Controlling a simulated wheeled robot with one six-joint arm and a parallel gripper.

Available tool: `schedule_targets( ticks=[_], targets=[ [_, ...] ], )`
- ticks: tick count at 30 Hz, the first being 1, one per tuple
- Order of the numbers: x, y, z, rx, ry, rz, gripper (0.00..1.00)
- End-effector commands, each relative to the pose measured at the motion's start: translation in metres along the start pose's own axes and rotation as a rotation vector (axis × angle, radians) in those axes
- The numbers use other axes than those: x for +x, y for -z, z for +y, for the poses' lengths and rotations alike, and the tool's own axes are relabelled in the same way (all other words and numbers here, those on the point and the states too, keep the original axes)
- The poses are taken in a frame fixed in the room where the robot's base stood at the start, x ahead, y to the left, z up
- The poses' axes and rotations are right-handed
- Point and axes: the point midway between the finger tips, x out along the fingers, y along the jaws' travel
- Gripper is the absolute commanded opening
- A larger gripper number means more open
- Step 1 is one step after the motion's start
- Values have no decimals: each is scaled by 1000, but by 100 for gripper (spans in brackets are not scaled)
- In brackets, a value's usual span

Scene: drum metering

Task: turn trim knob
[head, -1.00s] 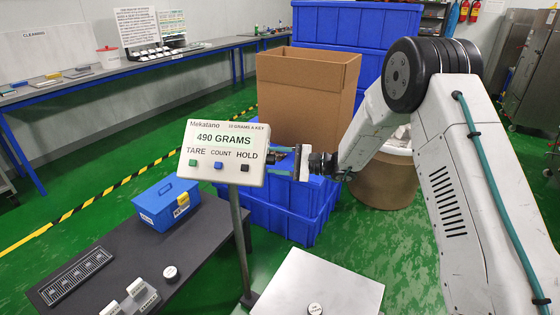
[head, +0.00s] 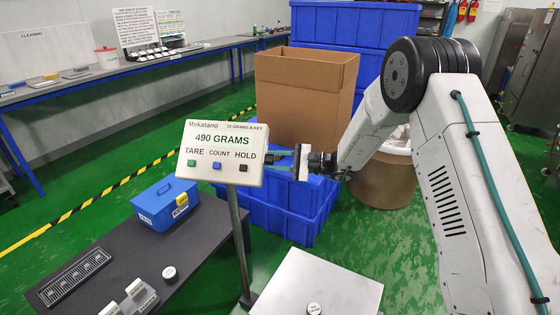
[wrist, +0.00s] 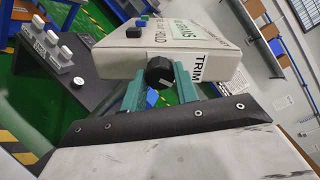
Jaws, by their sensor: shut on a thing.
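The trim knob (wrist: 160,72) is a round black knob on the side of the white scale display box (head: 222,153), beside a TRIM label (wrist: 204,65). My gripper (head: 272,159) is at the right side of that box. In the wrist view its two teal fingers (wrist: 160,82) lie one on each side of the knob, shut on it. The display reads 490 GRAMS, with TARE, COUNT and HOLD keys below. In the head view the knob is mostly hidden by the fingers and the box edge.
The box stands on a grey post (head: 239,240) beside a dark bench with a blue toolbox (head: 160,206). A pale metal platform (head: 340,290) is in front. Blue crates (head: 290,212) and a cardboard box (head: 306,90) stand close behind my gripper.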

Motion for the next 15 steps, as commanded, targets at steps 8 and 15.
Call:
schedule_targets(
  ticks=[8, 15],
  targets=[
    [3, -2, 2, 25, -5, -5, 8],
    [3, -2, 3, 57, -6, -6, 8]
  ],
)
